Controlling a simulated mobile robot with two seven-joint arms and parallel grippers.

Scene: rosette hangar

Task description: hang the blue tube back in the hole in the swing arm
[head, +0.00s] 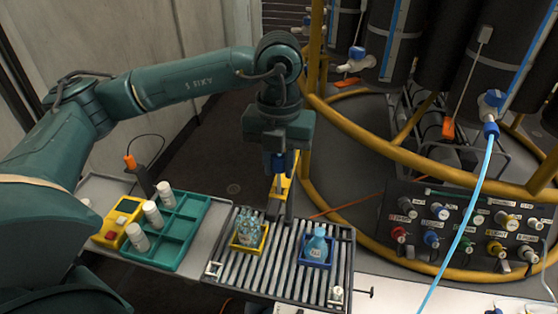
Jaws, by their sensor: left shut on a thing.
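My left gripper (278,156) reaches in from the left and points down over the back edge of the slatted rack. It is shut on the blue tube (279,168), whose short blue part shows at the fingers. The yellow swing arm (288,184) is just below and behind the tube, above a grey post. The hole in it is hidden. I cannot tell whether the tube is in the hole or only in front of the arm. My right gripper is not in view.
The slatted rack (279,277) holds a yellow tray (234,247) of small bottles and a blue tray (302,262) with a blue bottle (318,245). A green tray (172,232) with white-capped vials stands left. A yellow frame (385,158) and a connector panel (455,215) are at right.

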